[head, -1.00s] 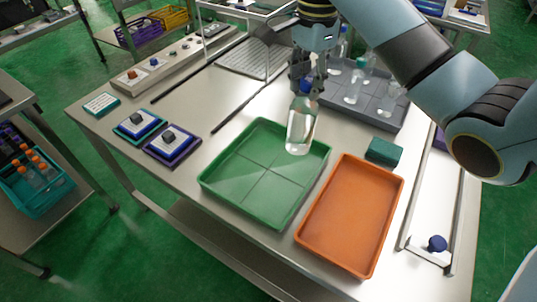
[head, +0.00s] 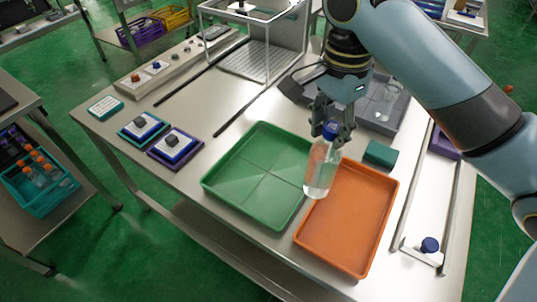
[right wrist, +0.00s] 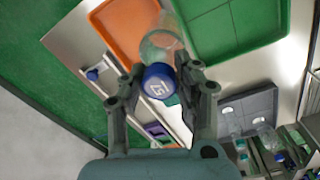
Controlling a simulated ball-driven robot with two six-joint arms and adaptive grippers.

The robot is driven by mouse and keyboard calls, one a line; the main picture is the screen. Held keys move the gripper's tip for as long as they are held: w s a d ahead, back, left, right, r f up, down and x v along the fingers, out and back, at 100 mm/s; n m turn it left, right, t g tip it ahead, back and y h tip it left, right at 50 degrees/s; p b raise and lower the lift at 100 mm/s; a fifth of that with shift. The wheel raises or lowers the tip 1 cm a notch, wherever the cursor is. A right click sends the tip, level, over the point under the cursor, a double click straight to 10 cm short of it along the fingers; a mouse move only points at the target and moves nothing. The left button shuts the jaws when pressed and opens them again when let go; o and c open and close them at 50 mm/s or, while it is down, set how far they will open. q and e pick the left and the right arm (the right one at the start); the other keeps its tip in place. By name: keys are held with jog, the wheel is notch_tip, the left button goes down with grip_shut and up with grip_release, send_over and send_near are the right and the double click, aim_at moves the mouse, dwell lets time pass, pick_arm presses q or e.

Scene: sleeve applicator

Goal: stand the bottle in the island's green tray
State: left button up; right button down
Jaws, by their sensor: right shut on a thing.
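A clear bottle (head: 319,170) with a blue cap hangs upright from my right gripper (head: 332,122), which is shut on it near the cap. In the head view the bottle shows over the right edge of the green tray (head: 225,187), beside the orange tray. The right wrist view shows the bottle (right wrist: 160,45) and its cap between the two fingers (right wrist: 160,85). The green tray is empty, with raised cross lines on its floor; it also shows in the wrist view (right wrist: 235,22). Whether the bottle touches a tray rim I cannot tell. My left gripper is not in view.
The empty orange tray (head: 345,225) stands right beside the green one. A grey tray (head: 375,122) with clear bottles is behind my right gripper. A dark green block (head: 380,154) lies behind the orange tray. Switch boxes (head: 176,147) stand to the left.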

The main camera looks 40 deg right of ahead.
jog(key=w+a+f, duration=0.5)
jog(key=w+f, duration=0.5)
jog(key=f, duration=0.1)
jog(key=shift+a, duration=0.25)
jog(key=shift+w+f, duration=0.1)
jog(key=c, duration=1)
grip_release()
jog(key=shift+o, duration=0.2)
